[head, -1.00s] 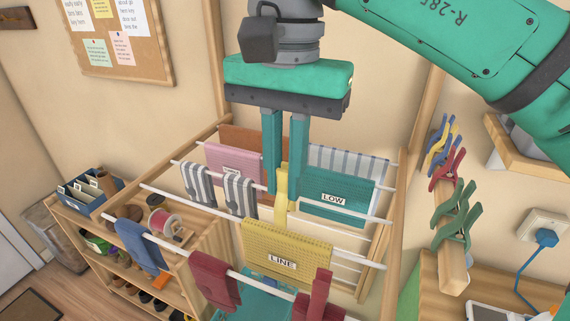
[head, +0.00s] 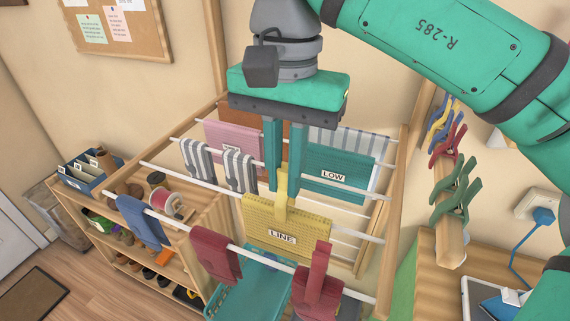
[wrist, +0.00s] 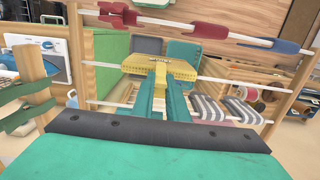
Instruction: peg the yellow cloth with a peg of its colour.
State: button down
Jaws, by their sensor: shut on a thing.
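The yellow cloth (head: 290,229) hangs over a white rail of the drying rack, with a "LINE" label on its front. My gripper (head: 285,186) points down, shut on a yellow peg (head: 281,190). The peg's lower end is at the cloth's top edge, over the rail; whether its jaws straddle the cloth is hard to tell. In the wrist view the peg (wrist: 160,74) sits between the fingers and reaches the yellow cloth (wrist: 187,68).
A teal "LOW" cloth (head: 340,178) and striped cloths (head: 240,170) hang close by. A red peg (head: 318,270) stands on a dark red cloth in front. Blue, yellow, red and green pegs (head: 455,195) clip to a wooden post at right.

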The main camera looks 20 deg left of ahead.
jog(key=shift+f, duration=0.9)
